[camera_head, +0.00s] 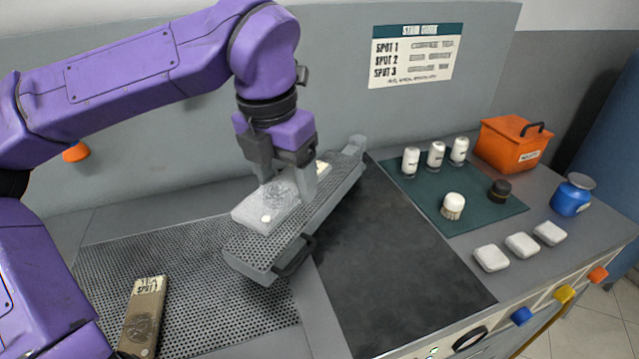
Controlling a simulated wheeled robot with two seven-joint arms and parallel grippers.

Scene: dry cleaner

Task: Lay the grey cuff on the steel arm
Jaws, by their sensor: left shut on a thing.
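The grey cuff (262,213), with a pale button and a darker stain patch, is between the fingers of my left gripper (287,183), which is shut on it. The cuff is over the near half of the perforated steel arm (335,198), along its left side. I cannot tell whether its underside touches the arm. A small cream patch (322,168) shows just behind the fingers, partly hidden. The steel arm runs from the near left to the back right. My right gripper is not in view.
A beige cuff with a tag (144,315) lies on the perforated board (190,275). A dark pad (400,260) is clear. Bottles (436,155) and a brush (453,206) stand on a green mat (490,222), with white pads (522,245) in front and an orange box (508,146) behind.

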